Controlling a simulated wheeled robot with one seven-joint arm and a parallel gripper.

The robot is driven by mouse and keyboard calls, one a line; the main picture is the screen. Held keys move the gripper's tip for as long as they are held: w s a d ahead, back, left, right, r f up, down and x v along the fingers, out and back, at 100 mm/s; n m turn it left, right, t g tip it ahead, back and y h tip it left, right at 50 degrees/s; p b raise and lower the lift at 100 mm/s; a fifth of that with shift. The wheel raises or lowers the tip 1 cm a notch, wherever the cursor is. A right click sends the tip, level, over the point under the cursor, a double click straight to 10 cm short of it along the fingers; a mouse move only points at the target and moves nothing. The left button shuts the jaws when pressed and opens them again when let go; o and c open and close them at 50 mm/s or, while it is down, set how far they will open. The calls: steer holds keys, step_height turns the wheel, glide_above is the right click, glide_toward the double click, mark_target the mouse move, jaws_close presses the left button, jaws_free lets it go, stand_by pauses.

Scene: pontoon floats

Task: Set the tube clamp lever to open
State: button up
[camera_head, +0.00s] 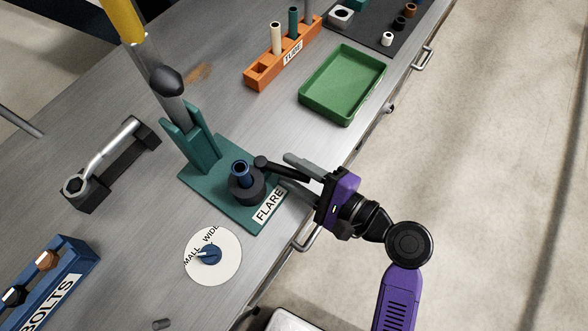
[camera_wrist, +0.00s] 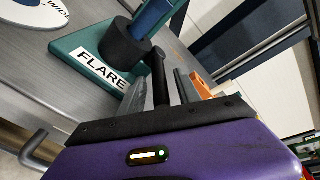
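The tube clamp is a dark round block (camera_head: 246,187) with a blue tube (camera_head: 241,169) upright in it, on the teal base plate labelled FLARE (camera_head: 224,199). A black lever (camera_head: 287,170) with a rounded end beside the block reaches out toward my gripper (camera_head: 286,172). In the wrist view the lever (camera_wrist: 160,80) lies between my two grey fingers, and narrow gaps seem to show beside it. My gripper looks open around the lever, not closed on it. The lever's end nearest my palm is hidden. The block also shows in the wrist view (camera_wrist: 124,45).
A teal upright (camera_head: 192,143) with a long yellow-gripped handle (camera_head: 124,20) rises behind the clamp. A white SMALL/WIDE dial (camera_head: 228,270) lies in front. A wrench holder (camera_head: 110,165), blue bolt rack (camera_head: 50,275), orange rack (camera_head: 283,55) and green tray (camera_head: 343,84) surround it. Bench-edge handles project below my gripper.

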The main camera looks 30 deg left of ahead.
jaws_close()
stand_by(1.2)
